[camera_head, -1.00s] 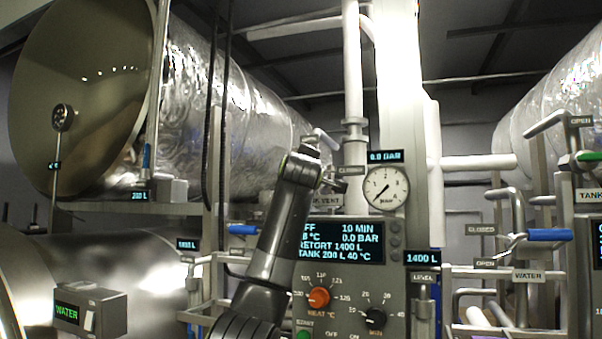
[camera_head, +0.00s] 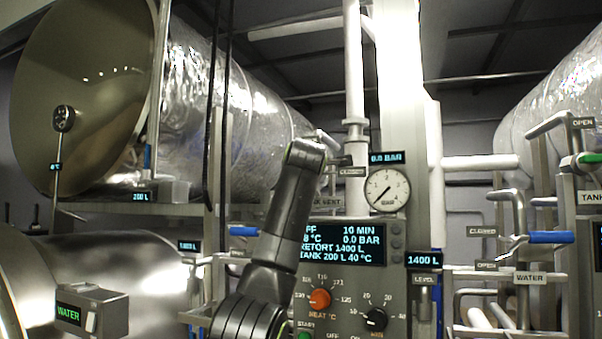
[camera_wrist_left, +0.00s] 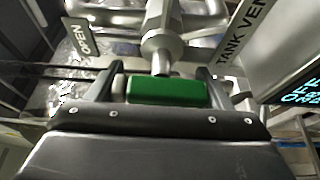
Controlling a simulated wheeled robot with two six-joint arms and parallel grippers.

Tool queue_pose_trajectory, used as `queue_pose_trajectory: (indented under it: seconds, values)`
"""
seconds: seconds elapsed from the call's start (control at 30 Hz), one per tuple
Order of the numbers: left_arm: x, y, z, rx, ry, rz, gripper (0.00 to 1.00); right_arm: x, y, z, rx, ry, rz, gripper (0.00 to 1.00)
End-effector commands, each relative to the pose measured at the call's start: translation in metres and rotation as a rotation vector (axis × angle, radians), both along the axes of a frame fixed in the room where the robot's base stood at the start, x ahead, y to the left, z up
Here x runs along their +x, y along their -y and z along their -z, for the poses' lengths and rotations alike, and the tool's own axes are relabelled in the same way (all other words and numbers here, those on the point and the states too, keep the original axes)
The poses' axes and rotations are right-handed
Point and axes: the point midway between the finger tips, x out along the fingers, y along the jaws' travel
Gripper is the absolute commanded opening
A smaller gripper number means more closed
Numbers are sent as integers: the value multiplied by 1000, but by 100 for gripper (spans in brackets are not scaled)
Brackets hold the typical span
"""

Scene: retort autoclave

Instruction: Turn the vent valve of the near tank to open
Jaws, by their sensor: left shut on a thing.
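The vent valve's green handle (camera_wrist_left: 168,92) lies level across the left wrist view, below a grey metal valve stem (camera_wrist_left: 160,45). My left gripper (camera_wrist_left: 160,84) is shut on this handle, with a finger near each end. An OPEN plate (camera_wrist_left: 88,38) is at the upper left and a TANK VENT plate (camera_wrist_left: 243,32) at the upper right. The handle is hidden there. My right gripper is not in view.
A control panel (camera_head: 345,245) with display and knobs stands right of my arm, under a pressure gauge (camera_head: 387,189). A large metal tank (camera_head: 235,120) is behind at left. A blue-handled valve (camera_head: 550,238) is at right.

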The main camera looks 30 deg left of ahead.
Motion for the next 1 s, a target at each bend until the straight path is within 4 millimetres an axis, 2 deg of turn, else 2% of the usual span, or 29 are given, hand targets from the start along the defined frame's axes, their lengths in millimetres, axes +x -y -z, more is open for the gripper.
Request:
queue_pose_trajectory:
  seconds: [0.27, 0.3, 0.47, 0.77, 1.0]
  values:
    - [0, 0, 0, -5, 4, 1, 50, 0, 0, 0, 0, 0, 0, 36]
    - [0, 0, 0, -5, 4, 1, 74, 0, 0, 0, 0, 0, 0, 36]
    - [0, 0, 0, -3, 2, 1, 95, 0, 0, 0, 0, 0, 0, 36]
    - [-1, 1, 0, -2, 1, 1, 95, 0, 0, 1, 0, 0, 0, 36]
    - [-18, 14, 4, -1, 4, 2, 95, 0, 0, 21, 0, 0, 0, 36]
